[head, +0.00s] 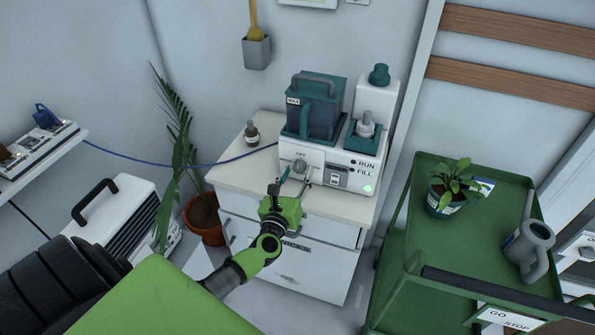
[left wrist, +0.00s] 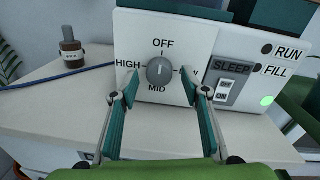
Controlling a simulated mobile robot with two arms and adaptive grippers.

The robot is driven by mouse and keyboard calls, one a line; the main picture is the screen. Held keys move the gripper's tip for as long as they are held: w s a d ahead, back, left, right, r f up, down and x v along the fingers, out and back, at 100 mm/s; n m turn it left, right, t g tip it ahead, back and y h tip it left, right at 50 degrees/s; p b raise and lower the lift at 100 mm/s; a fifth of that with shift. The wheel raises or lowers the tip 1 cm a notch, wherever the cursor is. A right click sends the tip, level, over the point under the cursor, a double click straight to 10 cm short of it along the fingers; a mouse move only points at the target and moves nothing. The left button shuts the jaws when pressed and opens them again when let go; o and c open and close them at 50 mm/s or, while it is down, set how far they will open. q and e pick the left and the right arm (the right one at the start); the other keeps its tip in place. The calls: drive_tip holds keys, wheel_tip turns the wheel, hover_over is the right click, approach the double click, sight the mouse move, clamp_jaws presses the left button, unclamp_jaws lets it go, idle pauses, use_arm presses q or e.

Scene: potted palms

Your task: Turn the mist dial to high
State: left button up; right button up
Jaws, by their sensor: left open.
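The mist dial (left wrist: 160,71) is a grey round knob on the white front of the mist machine (head: 310,151). In the left wrist view OFF is above it, HIGH left, MID below, and a partly hidden label right. A pale mark on the knob seems to point up toward OFF. The dial also shows in the head view (head: 300,166). My left gripper (left wrist: 160,95) is open, its two teal fingers apart, just in front of and below the dial, with nothing between them. It also shows in the head view (head: 293,181). My right gripper is not in view.
A SLEEP switch (left wrist: 229,80) and a lit green lamp (left wrist: 267,100) are right of the dial. A brown bottle (head: 251,134) stands on the cabinet top (head: 232,163). A green cart (head: 412,235) stands at right, a potted palm (head: 204,215) at left.

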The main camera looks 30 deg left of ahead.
use_arm(q)
drive_tip(key=shift+w+a, duration=0.15)
drive_tip(key=shift+w, duration=0.35)
drive_tip(key=c, duration=1.1)
drive_tip(key=shift+m, duration=0.3)
